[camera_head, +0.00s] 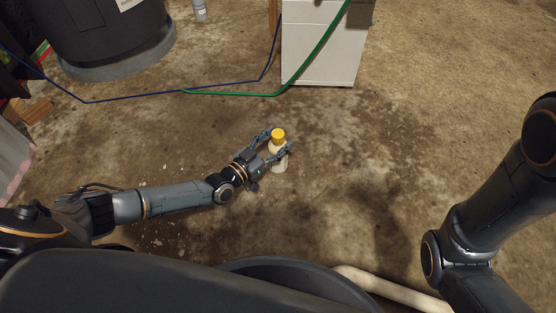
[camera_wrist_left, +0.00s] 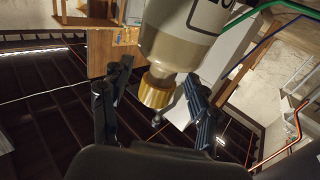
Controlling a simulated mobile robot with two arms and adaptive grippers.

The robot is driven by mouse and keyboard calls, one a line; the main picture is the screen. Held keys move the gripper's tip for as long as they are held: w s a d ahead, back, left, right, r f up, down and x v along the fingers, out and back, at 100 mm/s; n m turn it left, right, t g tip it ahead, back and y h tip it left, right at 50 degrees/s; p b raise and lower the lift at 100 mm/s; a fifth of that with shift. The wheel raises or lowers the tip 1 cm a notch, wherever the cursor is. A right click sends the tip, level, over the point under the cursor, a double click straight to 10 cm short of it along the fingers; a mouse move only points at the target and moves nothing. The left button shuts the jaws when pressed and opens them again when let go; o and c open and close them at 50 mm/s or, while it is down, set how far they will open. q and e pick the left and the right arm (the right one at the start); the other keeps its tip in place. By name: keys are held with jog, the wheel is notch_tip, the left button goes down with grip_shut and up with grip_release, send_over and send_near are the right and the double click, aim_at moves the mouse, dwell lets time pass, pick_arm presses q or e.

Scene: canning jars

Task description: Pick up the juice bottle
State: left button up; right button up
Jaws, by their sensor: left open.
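The juice bottle (camera_head: 279,166) stands upright on the concrete floor in the head view, with a yellow cap (camera_head: 278,134) and a pale body. My left gripper (camera_head: 279,142) is open, its fingers on either side of the bottle's upper part. In the left wrist view, the bottle (camera_wrist_left: 178,45) has a pale body with part of a dark label, and its ribbed yellow cap (camera_wrist_left: 156,90) shows between the spread fingers (camera_wrist_left: 157,74). I cannot tell whether either finger touches it. My right arm shows at the right of the head view, but its gripper is out of frame.
A white cabinet (camera_head: 322,45) stands behind the bottle. A green hose (camera_head: 235,94) and a blue cable (camera_head: 170,93) cross the floor. A large dark barrel (camera_head: 105,35) is at the upper left, and a small grey bottle (camera_head: 200,12) stands farther back. Floor right of the bottle is clear.

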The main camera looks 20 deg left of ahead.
pick_arm(q)
jog(key=shift+w+d, duration=0.2)
jog(key=shift+w, duration=0.25)
jog(key=shift+c, duration=0.2)
grip_shut()
jog(key=shift+r, duration=0.1)
